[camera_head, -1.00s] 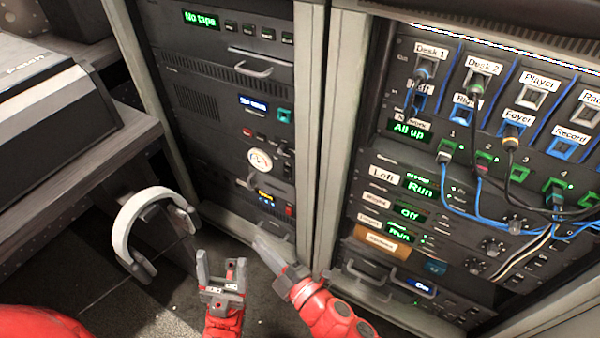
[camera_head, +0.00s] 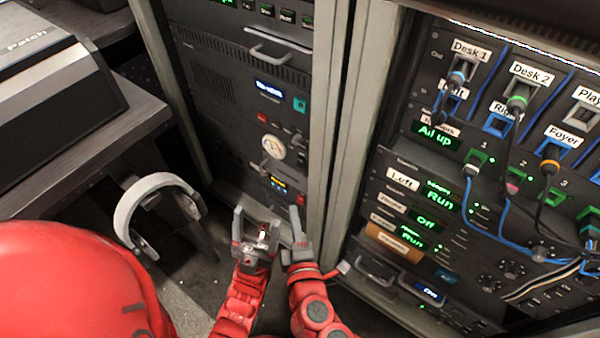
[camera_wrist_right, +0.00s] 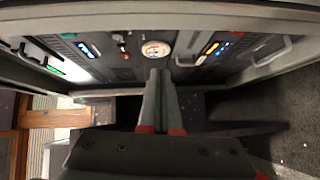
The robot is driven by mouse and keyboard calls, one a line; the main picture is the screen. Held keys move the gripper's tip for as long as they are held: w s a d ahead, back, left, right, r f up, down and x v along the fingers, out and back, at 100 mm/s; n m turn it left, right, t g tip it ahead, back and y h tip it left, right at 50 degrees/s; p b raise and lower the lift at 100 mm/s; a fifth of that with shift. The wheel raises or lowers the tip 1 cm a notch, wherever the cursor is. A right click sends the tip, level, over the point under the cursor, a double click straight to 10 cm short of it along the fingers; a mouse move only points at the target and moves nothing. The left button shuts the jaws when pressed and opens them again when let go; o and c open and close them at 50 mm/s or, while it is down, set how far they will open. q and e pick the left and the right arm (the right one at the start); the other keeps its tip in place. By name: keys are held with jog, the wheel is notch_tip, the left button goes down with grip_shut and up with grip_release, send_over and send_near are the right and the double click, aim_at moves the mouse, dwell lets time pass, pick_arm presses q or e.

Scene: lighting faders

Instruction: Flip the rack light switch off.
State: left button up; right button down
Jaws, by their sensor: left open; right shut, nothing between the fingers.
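I cannot tell which control is the rack light switch; no label for it is readable. The left rack's panel (camera_head: 228,113) carries a round white gauge (camera_head: 272,147), a small red control (camera_head: 262,117) and other small controls. My left gripper (camera_head: 255,220) is open and empty in front of the lower part of this rack. My right gripper (camera_head: 297,218) is shut and empty just right of it, fingers pointing up in the head view. In the right wrist view its closed fingertips (camera_wrist_right: 160,75) appear just below the gauge (camera_wrist_right: 155,50); contact with the panel is not visible.
The right rack (camera_head: 400,160) holds patch cables and green displays. A grey post (camera_head: 335,120) stands between the racks. White headphones (camera_head: 150,190) hang at the left, below a desk (camera_head: 120,135) with a patch box (camera_head: 50,75). Dark floor shows below.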

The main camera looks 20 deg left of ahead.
jog(key=b, duration=0.3)
send_near(300, 162)
jog(key=w+a+f, duration=0.2)
jog(key=w+a, duration=0.2)
jog(key=w, duration=0.1)
jog(key=shift+w+d+r, duration=0.15)
jog(key=shift+w, duration=0.05)
